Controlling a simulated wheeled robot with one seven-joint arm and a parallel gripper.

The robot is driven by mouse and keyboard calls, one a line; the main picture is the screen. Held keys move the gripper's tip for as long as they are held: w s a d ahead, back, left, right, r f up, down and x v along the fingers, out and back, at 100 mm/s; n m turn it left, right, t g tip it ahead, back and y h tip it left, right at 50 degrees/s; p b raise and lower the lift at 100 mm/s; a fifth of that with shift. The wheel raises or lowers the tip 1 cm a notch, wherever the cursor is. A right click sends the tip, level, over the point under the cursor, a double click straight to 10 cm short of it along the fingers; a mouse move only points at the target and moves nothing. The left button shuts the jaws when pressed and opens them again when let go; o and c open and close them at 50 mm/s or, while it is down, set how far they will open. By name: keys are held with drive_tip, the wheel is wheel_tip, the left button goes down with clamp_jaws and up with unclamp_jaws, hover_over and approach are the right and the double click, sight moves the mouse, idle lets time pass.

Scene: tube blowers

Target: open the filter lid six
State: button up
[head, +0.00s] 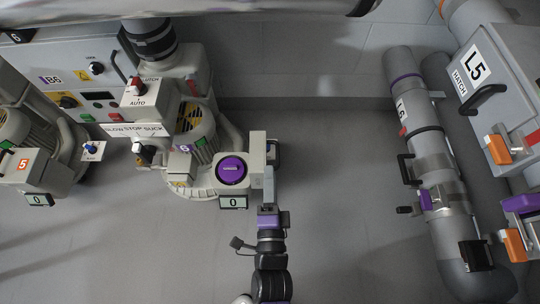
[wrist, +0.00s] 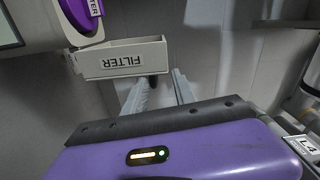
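Blower six, marked 6 (head: 183,149), stands left of centre in the head view. Its round purple lid (head: 231,169) has a raised bar and looks seated. It shows at the upper left of the wrist view (wrist: 83,12) with a partly cut-off FILTER label. Beside it is a pale box (wrist: 122,58) labelled FILTER; it also shows in the head view (head: 258,147). My gripper (head: 268,171) is just right of the lid, close to the box. In the wrist view its two fingers (wrist: 164,82) are apart with nothing seen held; the box partly overlaps the left finger.
A display reading 0 (head: 233,202) sits below the lid. Blower five (head: 22,165) and control panel B6 (head: 75,78) are at the left. Pipes (head: 420,130) and hatch L5 (head: 490,75) stand at the right. The floor between is clear.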

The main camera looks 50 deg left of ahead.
drive_tip(key=shift+s+d, duration=0.15)
drive_tip(key=shift+s, duration=0.05)
drive_tip(key=v, duration=0.9)
drive_tip(key=shift+p, duration=0.4)
idle(0.5)
idle(0.3)
